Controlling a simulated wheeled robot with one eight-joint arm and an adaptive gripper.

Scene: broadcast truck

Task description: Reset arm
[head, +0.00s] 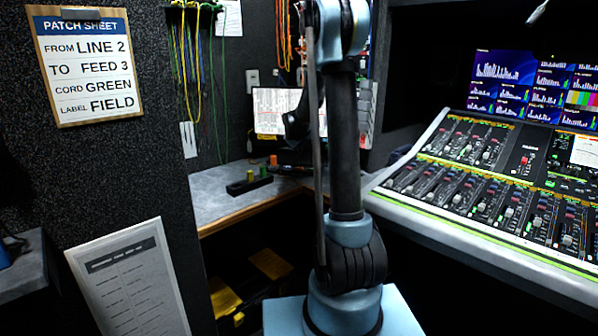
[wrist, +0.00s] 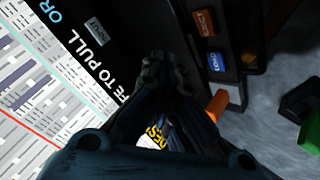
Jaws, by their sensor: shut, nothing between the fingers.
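My arm (head: 345,150) stands upright in the middle of the head view on its pale blue base. My gripper (wrist: 166,68) points away from the camera in the wrist view, its dark fingers together with nothing between them. It is in front of a black panel with white and blue lettering, partly legible as "TO PULL". In the head view my gripper is partly hidden by the arm, near the white printed sheet (head: 272,108) above the desk.
A desk (head: 225,192) holds a black block (head: 249,185) with a green piece and an orange piece (head: 273,160) nearby. A mixing console (head: 480,190) stands at right. A patch sheet clipboard (head: 85,65) and coloured cords (head: 187,60) hang at left.

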